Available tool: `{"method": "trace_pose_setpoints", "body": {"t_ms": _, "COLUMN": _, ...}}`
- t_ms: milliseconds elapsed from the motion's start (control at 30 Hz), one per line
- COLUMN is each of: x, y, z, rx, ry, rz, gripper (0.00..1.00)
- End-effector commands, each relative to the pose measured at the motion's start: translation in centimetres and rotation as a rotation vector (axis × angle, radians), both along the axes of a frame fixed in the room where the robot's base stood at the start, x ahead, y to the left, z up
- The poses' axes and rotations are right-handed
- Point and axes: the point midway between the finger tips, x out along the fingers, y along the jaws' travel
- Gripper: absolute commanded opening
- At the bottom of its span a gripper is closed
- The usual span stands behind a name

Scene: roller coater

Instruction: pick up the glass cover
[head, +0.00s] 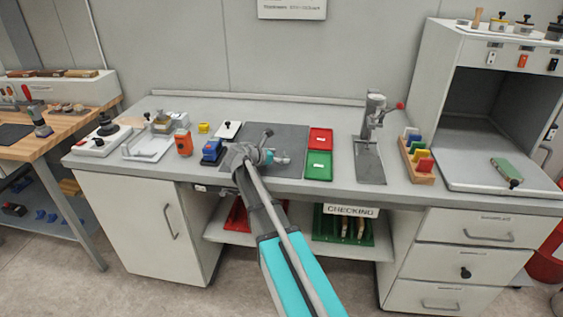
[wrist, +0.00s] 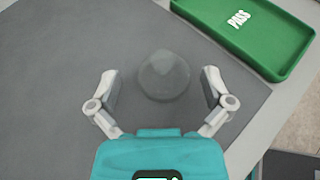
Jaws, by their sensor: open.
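The glass cover (wrist: 163,76) is a round, see-through grey dome in the wrist view. It rests on the dark grey mat (wrist: 60,60). My gripper (wrist: 160,82) is open, with one finger on each side of the cover and a gap on both sides. In the head view my gripper (head: 268,157) is low over the mat (head: 290,135); the cover cannot be made out clearly there behind the arm.
The green PASS tray (wrist: 245,35) lies close to the upper right of the cover; it also shows in the head view (head: 318,166). A red tray (head: 320,139) sits behind it. A blue object (head: 212,151) stands left of my gripper. A press (head: 372,130) stands to the right.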

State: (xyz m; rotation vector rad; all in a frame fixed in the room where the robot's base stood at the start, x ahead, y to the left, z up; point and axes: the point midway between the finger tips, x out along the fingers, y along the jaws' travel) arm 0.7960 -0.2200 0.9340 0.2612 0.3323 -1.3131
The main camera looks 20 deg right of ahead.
Motion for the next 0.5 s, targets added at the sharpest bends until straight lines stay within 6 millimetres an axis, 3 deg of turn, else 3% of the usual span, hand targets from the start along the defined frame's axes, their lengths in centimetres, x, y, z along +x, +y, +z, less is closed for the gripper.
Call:
{"method": "trace_pose_setpoints", "body": {"t_ms": 200, "x": 0.5, "y": -2.4, "z": -1.1, "rx": 0.001, "ry": 0.001, "rz": -0.001, "gripper": 1.00}}
{"method": "trace_pose_setpoints", "body": {"t_ms": 500, "x": 0.7, "y": -3.2, "z": -1.3, "rx": 0.000, "ry": 0.000, "rz": 0.000, "gripper": 1.00}}
